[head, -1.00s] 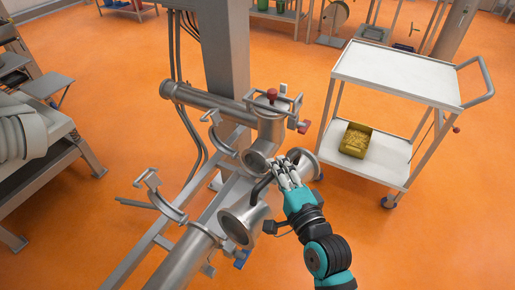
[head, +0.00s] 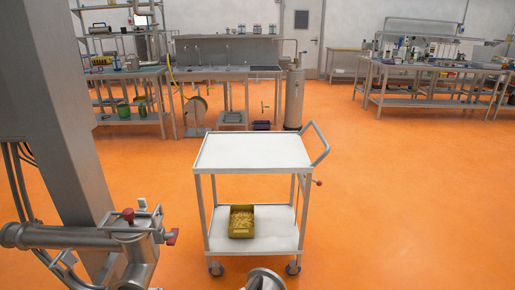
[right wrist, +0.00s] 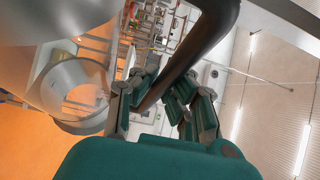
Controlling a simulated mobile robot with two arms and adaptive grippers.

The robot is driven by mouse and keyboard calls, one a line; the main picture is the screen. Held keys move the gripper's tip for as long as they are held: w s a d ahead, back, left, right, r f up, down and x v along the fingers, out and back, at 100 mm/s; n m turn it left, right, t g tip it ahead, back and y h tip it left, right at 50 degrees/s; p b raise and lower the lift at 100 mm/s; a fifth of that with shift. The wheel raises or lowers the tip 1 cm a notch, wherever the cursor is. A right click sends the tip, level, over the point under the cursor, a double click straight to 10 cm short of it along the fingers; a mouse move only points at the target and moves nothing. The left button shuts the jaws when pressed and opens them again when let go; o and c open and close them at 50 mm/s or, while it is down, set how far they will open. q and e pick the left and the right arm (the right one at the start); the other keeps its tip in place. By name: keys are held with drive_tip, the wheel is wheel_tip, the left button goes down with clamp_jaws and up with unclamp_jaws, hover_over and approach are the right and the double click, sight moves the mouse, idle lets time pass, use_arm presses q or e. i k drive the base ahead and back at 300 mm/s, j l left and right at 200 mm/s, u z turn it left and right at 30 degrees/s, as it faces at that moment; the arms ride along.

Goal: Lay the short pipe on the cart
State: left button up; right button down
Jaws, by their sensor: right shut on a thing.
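The cart (head: 255,150) stands ahead in the head view, with a bare white top shelf. The metal flanged end of the short pipe (head: 265,280) shows at the bottom edge of that view, apart from the cart; the rest is cut off. In the right wrist view my right gripper (right wrist: 160,100) is shut on a dark curved bar that appears to be the short pipe's handle. The pipe's shiny round flange (right wrist: 75,92) shows left of the fingers. My left gripper is in neither view.
A yellow bin (head: 241,222) of small parts sits on the cart's lower shelf. A metal pipe assembly (head: 135,240) with clamps and a grey column (head: 62,110) stand at the left. Orange floor is open around the cart. Workbenches line the back.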

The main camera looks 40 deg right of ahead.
sight(256, 149)
drive_tip(key=i+l, duration=0.1)
drive_tip(key=l, duration=0.3)
drive_tip(key=i+l, duration=0.1)
drive_tip(key=l, duration=0.3)
drive_tip(key=i+l, duration=0.1)
drive_tip(key=l, duration=0.3)
drive_tip(key=i+l, duration=0.1)
drive_tip(key=l, duration=0.7)
drive_tip(key=i, duration=0.05)
